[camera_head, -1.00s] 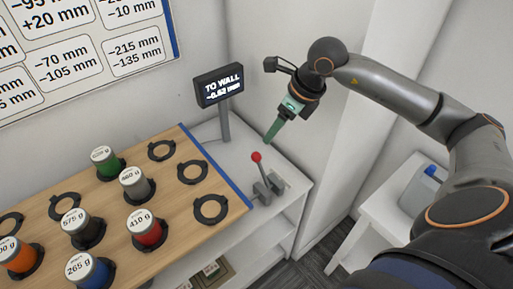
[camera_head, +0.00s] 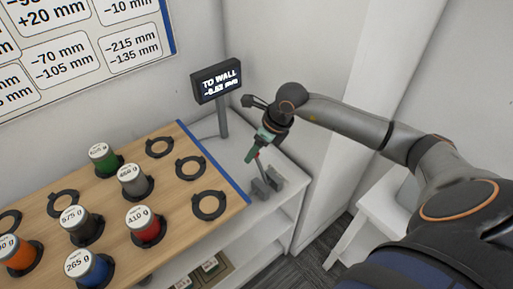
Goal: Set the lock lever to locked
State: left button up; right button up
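The lock lever (camera_head: 260,168) stands on a grey bracket (camera_head: 268,185) at the right end of the white bench top. Only a sliver of its red knob shows, behind my gripper. My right gripper (camera_head: 250,158) points down at the lever's top, its green fingers overlapping the knob in the picture. I cannot tell whether they touch the knob or whether they are open or shut. My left gripper is out of view.
A display (camera_head: 216,80) reading "TO WALL" stands behind the lever. A wooden board (camera_head: 170,208) with several weighted canisters and empty black rings lies to the left. White walls close off the back and right. A white stool (camera_head: 378,222) stands lower right.

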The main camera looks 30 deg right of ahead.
grip_shut()
dwell(0.4)
dwell(0.9)
